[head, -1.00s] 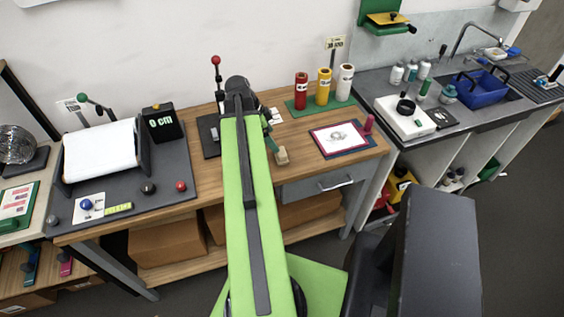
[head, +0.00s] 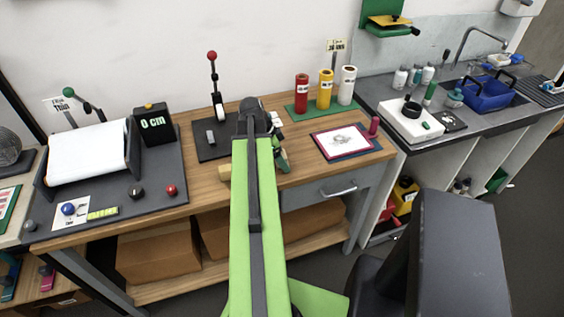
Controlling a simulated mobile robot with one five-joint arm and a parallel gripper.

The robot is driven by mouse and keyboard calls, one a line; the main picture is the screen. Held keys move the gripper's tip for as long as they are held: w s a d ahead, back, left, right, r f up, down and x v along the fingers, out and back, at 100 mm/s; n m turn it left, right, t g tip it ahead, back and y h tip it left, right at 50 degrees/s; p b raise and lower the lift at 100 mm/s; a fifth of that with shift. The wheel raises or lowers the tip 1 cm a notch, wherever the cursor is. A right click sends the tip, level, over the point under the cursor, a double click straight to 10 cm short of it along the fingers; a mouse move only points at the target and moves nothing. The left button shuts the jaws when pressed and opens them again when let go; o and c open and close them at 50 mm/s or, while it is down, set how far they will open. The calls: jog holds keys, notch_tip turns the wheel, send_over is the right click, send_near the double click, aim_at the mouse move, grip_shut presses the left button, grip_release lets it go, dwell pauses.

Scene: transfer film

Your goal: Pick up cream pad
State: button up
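A small cream block (head: 225,172), which looks like the cream pad, shows just left of my green arm near the front edge of the wooden bench. The rest of it is hidden behind the arm. A green and dark part (head: 282,160) shows just right of the arm, over the bench; I cannot tell whether it belongs to my gripper or is a separate tool. My arm reaches out over the bench and hides most of its own end. The gripper's fingertips cannot be made out.
A dark base with a red-knobbed lever (head: 213,72) stands behind left of the arm. Red, yellow and white rolls (head: 326,90) stand on a green mat. A framed print (head: 341,141) lies right. A paper-roll unit (head: 88,155) stands left. Bare wood (head: 205,185) lies between.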

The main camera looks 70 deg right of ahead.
aim_at(285, 153)
jog(key=c, duration=1.5)
jog(key=shift+r, duration=0.15)
notch_tip(285, 153, up, 4)
jog(key=p, duration=0.4)
jog(key=shift+r, duration=0.1)
jog(key=s+r+p, duration=0.2)
jog(key=s, duration=0.1)
jog(key=s+r+p, duration=0.2)
jog(key=s, duration=0.2)
jog(key=s+a+r+p, duration=0.1)
jog(key=s+r+p, duration=0.1)
jog(key=s+p, duration=0.1)
jog(key=shift+s+r, duration=0.3)
jog(key=shift+s, duration=0.4)
